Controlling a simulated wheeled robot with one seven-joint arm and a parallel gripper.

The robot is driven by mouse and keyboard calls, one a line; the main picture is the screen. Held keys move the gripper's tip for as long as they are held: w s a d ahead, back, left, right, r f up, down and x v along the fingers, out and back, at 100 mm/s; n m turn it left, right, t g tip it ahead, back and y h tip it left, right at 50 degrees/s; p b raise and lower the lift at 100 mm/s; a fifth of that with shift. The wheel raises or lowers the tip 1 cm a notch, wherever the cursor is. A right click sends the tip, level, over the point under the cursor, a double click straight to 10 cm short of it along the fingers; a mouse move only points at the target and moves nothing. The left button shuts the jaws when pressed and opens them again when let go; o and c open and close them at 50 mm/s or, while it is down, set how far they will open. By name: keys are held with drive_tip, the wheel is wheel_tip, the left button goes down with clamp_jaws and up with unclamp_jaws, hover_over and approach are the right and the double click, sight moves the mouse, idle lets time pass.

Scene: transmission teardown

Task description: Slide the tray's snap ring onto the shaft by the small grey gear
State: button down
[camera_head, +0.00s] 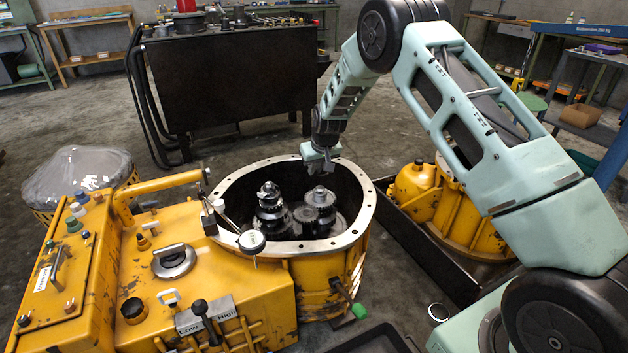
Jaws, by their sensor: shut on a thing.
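My gripper (322,168) points down over the open yellow housing (362,243), just above the right-hand shaft (320,190). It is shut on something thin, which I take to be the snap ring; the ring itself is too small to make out. The right-hand shaft stands upright with dark gears around it. The small grey gear (305,214) seems to sit low between it and the left-hand gear stack (270,210). A gap shows between the fingertips and the shaft top. The black tray (385,335) is cut off at the bottom edge, and the part in view looks empty.
The housing's bolted metal rim (369,205) surrounds the gears. A dial gauge (251,241) stands on its left front rim. A green-tipped handle (358,310) sticks out in front. Another yellow casing (465,220) lies in a dark bin at right. A black cabinet (230,85) stands behind.

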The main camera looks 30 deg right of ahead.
drive_tip(key=shift+w+a+r, duration=0.1)
drive_tip(key=shift+w+r, duration=0.25)
drive_tip(key=shift+w, duration=0.1)
drive_tip(key=shift+f+b, duration=2.05)
drive_tip(key=shift+f, duration=0.85)
drive_tip(key=shift+s, duration=0.35)
drive_tip(key=shift+f, duration=0.35)
